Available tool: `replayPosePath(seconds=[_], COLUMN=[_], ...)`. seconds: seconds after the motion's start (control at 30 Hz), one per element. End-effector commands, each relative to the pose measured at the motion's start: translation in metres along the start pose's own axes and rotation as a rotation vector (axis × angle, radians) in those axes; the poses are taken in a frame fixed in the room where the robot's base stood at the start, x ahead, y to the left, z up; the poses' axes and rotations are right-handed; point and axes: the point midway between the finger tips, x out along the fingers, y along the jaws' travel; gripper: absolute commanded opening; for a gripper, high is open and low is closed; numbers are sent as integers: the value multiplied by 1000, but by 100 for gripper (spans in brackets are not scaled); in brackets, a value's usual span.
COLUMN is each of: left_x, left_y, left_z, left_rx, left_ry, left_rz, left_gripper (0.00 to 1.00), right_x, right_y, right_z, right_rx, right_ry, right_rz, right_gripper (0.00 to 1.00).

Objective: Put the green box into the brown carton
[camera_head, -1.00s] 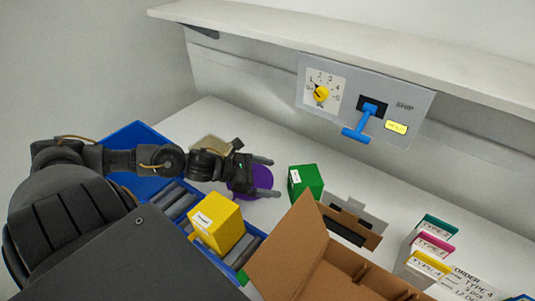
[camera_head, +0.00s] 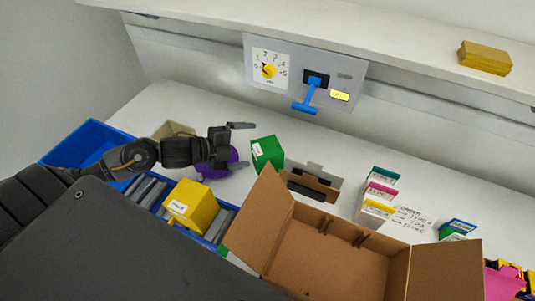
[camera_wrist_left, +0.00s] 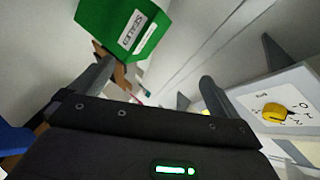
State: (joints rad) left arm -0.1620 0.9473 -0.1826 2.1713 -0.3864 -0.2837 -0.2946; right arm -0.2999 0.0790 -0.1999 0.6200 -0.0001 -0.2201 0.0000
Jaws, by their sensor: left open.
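The green box (camera_head: 267,153) stands on the white table behind the carton's left flap, with a white label on its side. It also shows in the left wrist view (camera_wrist_left: 122,25) at the upper left, beyond one finger. The brown carton (camera_head: 330,245) is open at the front middle, its flaps spread, and its visible inside looks empty. My left gripper (camera_head: 243,145) is open and empty, just left of the green box and apart from it, with fingers pointing right. In the left wrist view the fingers (camera_wrist_left: 155,80) are wide apart. My right gripper is not in view.
A purple round object (camera_head: 217,165) lies behind my left gripper. A panel (camera_head: 305,75) with a yellow dial and blue handle is on the back wall. Small coloured-top boxes (camera_head: 378,195) stand right.

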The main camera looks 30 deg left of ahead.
Motion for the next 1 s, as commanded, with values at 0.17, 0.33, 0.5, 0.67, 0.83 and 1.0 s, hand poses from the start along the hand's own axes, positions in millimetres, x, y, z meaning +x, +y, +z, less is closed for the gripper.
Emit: replayPosePath(seconds=[0.17, 0.33, 0.5, 0.67, 0.83, 1.0], left_x=[1, 0, -1, -1, 6, 22], left_y=[8, 14, 16, 16, 15, 16], left_z=[5, 11, 14, 14, 14, 15], left_rx=[-565, -969, -1181, -1241, -1245, -1244], left_ry=[-56, -106, -127, -128, -127, -126], left_rz=[22, 21, 8, 4, 2, 3], left_gripper=[100, 100, 100, 100, 100, 100], right_x=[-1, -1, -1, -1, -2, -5], right_y=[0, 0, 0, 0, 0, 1], right_z=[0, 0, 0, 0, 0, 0], right_rx=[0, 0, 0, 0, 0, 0], right_ry=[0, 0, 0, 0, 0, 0], right_rz=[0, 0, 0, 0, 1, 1], right_gripper=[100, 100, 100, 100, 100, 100])
